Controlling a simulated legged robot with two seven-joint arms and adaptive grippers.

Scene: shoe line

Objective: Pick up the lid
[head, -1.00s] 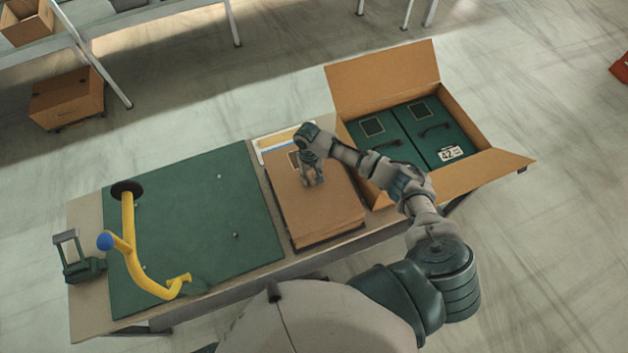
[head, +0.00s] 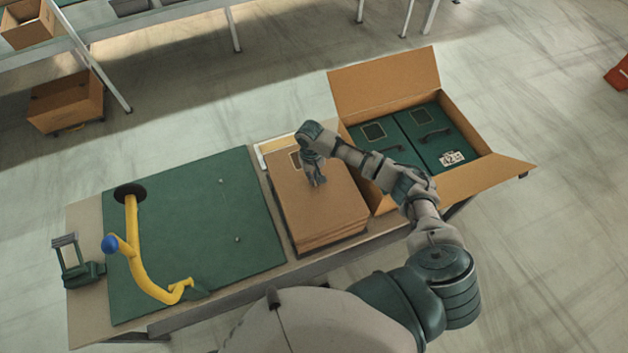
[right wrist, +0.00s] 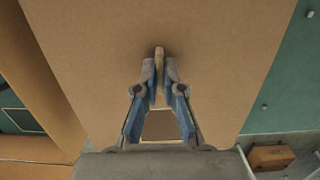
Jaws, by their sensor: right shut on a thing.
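The lid (head: 337,207) is a flat brown cardboard panel on top of a brown box at the middle of the table. My right gripper (head: 316,182) points down at the middle of the lid. In the right wrist view the gripper (right wrist: 159,68) is shut on a small tan tab that stands up from the lid (right wrist: 90,40). The lid's near edge sits slightly apart from the layer below it. Whether it is fully clear of the box cannot be told. My left gripper is not in view.
An open cardboard carton (head: 385,80) with two green boxes stands to the right, its flaps spread. A green mat (head: 215,215) lies to the left, with a yellow bent tube (head: 132,235) on it. A dark green holder (head: 80,270) stands at the left edge.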

